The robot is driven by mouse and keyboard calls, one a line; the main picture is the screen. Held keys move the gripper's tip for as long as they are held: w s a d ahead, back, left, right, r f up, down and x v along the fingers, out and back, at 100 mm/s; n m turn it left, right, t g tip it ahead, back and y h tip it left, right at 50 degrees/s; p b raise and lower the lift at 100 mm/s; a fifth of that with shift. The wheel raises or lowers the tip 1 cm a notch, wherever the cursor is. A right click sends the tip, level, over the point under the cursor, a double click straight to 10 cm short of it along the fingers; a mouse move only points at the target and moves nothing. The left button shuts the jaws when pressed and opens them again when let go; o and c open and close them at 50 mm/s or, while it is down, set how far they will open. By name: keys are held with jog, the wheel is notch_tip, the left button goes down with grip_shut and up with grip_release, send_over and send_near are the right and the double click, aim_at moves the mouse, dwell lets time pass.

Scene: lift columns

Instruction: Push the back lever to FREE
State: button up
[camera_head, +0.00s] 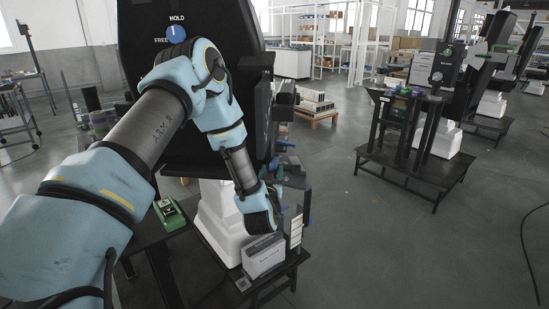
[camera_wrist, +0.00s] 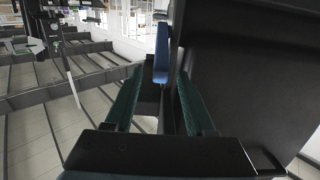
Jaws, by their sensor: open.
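A blue lever-like piece (camera_wrist: 161,55) stands upright in the wrist view, beside a large dark panel (camera_wrist: 245,75). My gripper (camera_wrist: 160,72) is open, with its two green-lined fingers apart. In this view the blue piece appears between and beyond the fingertips; I cannot tell whether they touch it. The head view shows a black column housing (camera_head: 140,75) with a round blue knob (camera_head: 176,33) marked HOLD above and FREE to the left. My arm covers part of the housing. My gripper is not clearly visible there, and the back lever cannot be made out.
A white pedestal (camera_head: 213,222) stands under the housing. A green item (camera_head: 170,213) lies on a dark stand at left, and a grey-white box (camera_head: 264,257) sits low at right. Another column station (camera_head: 415,140) stands farther right. Open grey floor (camera_head: 400,250) lies between.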

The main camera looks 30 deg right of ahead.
aim_at(274, 161)
jog(key=p+x, duration=0.2)
jog(key=x, duration=0.5)
jog(key=shift+w, duration=0.2)
jog(key=shift+c, duration=0.2)
grip_shut()
dwell(1.0)
